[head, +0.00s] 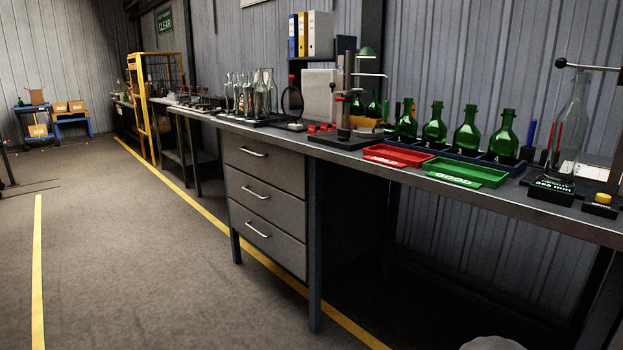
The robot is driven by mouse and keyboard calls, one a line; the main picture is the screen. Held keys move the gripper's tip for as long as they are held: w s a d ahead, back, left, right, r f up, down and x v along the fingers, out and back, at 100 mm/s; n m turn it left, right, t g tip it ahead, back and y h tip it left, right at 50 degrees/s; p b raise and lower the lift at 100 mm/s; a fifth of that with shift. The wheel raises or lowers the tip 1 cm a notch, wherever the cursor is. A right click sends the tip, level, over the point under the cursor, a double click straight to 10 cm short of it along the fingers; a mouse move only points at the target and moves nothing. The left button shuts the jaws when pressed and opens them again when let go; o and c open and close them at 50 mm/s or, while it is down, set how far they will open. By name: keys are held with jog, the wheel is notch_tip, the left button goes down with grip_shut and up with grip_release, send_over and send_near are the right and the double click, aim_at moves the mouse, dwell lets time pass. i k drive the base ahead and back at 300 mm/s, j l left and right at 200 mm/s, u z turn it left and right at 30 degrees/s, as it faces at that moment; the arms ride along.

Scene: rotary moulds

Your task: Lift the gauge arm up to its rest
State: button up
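At the right edge of the head view a metal gauge arm (592,66) with a black ball at its left end lies roughly level, just above the mouth of a clear bottle (570,118). Its right end and any rest there are cut off by the picture edge. A small black readout box (551,190) stands in front of the bottle. Another stand (345,100) with a tall column and short side arms is mid-bench; I cannot tell for certain which one the task names. My gripper is not in view.
A long dark workbench (292,140) with drawers runs along the wall. A red tray (399,152), a green tray (466,171) and several green bottles (466,128) stand left of the clear bottle. A yellow-topped button box (601,203) sits near the front edge. The floor at left is open.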

aim_at(562, 62)
jog(key=i+j, duration=0.2)
jog(key=j, duration=0.15)
jog(key=i+j, duration=0.25)
jog(key=j, duration=0.15)
jog(key=i+j+z, duration=0.1)
jog(key=z, duration=1.55)
